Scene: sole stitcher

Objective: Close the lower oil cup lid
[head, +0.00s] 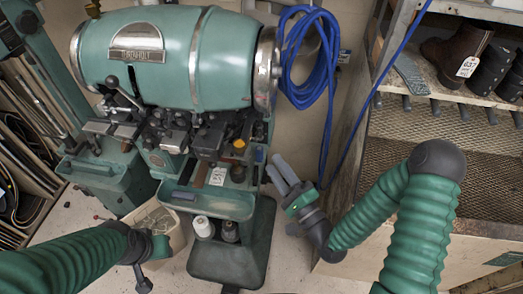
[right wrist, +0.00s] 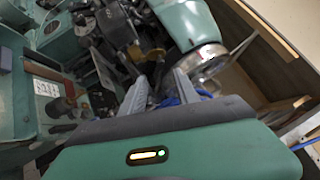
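The green sole stitcher (head: 165,60) stands at centre-left. A small orange-yellow cap (head: 239,144) sits on its right front; a brassy part (right wrist: 135,52) shows in the right wrist view, perhaps the same one. A small dark round part (head: 237,173) stands lower, by the tray. I cannot tell which is the lower oil cup or how its lid stands. My right gripper (head: 283,170) is right of these parts, apart from them. Its two grey fingers (right wrist: 161,90) are spread, with nothing seen between them. My left gripper (head: 146,270) is low at left, mostly hidden by its arm.
A tray (head: 215,203) with a white tag (head: 218,176) juts from the machine. White (head: 203,227) and dark (head: 229,231) spools stand below. Coiled blue hose (head: 303,85) hangs behind. A shoe rack (head: 425,125) stands at right. Clear floor lies right of the pedestal.

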